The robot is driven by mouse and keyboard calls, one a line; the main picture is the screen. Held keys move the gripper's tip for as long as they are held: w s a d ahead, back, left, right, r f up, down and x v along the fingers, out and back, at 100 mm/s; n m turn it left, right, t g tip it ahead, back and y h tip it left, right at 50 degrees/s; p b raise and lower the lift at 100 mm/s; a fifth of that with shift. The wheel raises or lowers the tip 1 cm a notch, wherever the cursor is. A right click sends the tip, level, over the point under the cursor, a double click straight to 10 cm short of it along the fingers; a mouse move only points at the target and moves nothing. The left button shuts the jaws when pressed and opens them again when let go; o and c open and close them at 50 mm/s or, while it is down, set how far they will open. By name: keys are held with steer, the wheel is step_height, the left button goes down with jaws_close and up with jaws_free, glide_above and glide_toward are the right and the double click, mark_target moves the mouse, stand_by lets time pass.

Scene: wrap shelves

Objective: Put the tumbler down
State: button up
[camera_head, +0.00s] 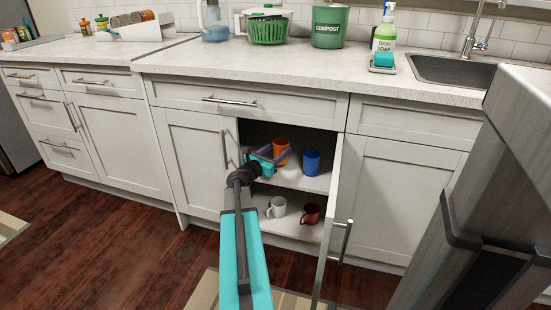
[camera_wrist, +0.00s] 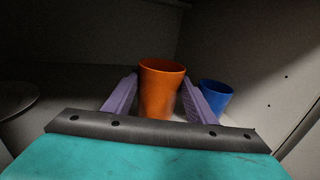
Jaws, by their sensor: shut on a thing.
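An orange tumbler (camera_wrist: 161,88) stands upright between the two purple fingers of my gripper (camera_wrist: 155,100), which are shut on it. In the head view the orange tumbler (camera_head: 281,151) is inside the open cabinet at the upper shelf (camera_head: 310,181), partly hidden by my gripper (camera_head: 279,160). I cannot tell whether its base touches the shelf. A blue tumbler (camera_head: 311,162) stands on the same shelf just to the right; it also shows in the wrist view (camera_wrist: 216,96).
A white mug (camera_head: 277,206) and a red mug (camera_head: 310,214) stand on the lower shelf. The open cabinet door (camera_head: 331,230) stands at the right of the opening, and another door edge (camera_head: 230,150) is at the left. The countertop (camera_head: 290,62) overhangs above.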

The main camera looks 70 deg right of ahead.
mark_target(275, 156)
steer(key=shift+w+d, duration=0.25)
steer(key=shift+w, duration=0.3)
steer(key=shift+f+b, duration=1.05)
steer(key=shift+f, duration=0.75)
steer(key=shift+f, duration=0.15)
steer(key=o, duration=1.1)
